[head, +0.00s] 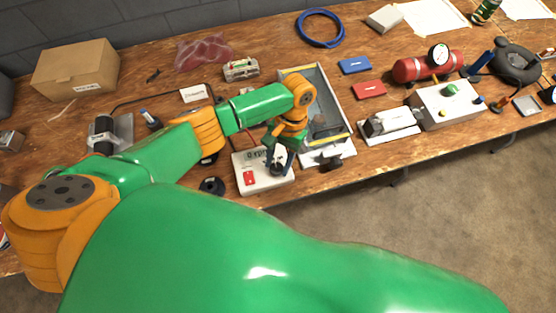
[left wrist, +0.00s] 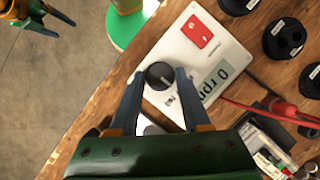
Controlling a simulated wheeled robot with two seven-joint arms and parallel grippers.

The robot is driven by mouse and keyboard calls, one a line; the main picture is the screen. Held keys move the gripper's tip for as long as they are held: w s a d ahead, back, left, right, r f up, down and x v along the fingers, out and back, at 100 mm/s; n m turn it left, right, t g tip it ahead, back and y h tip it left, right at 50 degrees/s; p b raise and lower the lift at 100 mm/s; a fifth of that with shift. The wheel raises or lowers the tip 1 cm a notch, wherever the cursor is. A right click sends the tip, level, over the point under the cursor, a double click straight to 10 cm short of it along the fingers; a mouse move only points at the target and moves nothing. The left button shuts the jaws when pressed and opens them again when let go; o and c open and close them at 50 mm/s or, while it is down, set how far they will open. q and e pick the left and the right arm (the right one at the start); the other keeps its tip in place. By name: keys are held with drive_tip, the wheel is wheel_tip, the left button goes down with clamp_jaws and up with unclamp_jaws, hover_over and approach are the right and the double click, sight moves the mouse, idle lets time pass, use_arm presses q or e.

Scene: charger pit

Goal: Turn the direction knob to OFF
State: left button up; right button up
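The white control box (head: 245,178) has a red switch (left wrist: 199,31) and a display reading "0 rpm" (left wrist: 217,84). A round black knob (left wrist: 160,76) stands on its face, with a light mark on top and small labels beside it, too small to read. My left gripper (left wrist: 160,73) points down at the box, its two blue-grey fingers apart on either side of the knob. I cannot tell whether they touch it. My right gripper (left wrist: 66,30) shows at the top left of the left wrist view, fingers apart, empty.
A grey metal tray (head: 343,115) stands right of the box. Black round parts (head: 212,186) lie to its left. A red-handled lead (left wrist: 284,108) lies near the box. The bench front edge is close, with open floor (head: 420,210) beyond.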

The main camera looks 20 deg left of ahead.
sight(283, 160)
use_arm(q)
drive_tip(key=o, duration=0.4)
drive_tip(key=b+v, duration=0.1)
drive_tip(key=v, duration=0.6)
drive_tip(key=shift+w, duration=0.1)
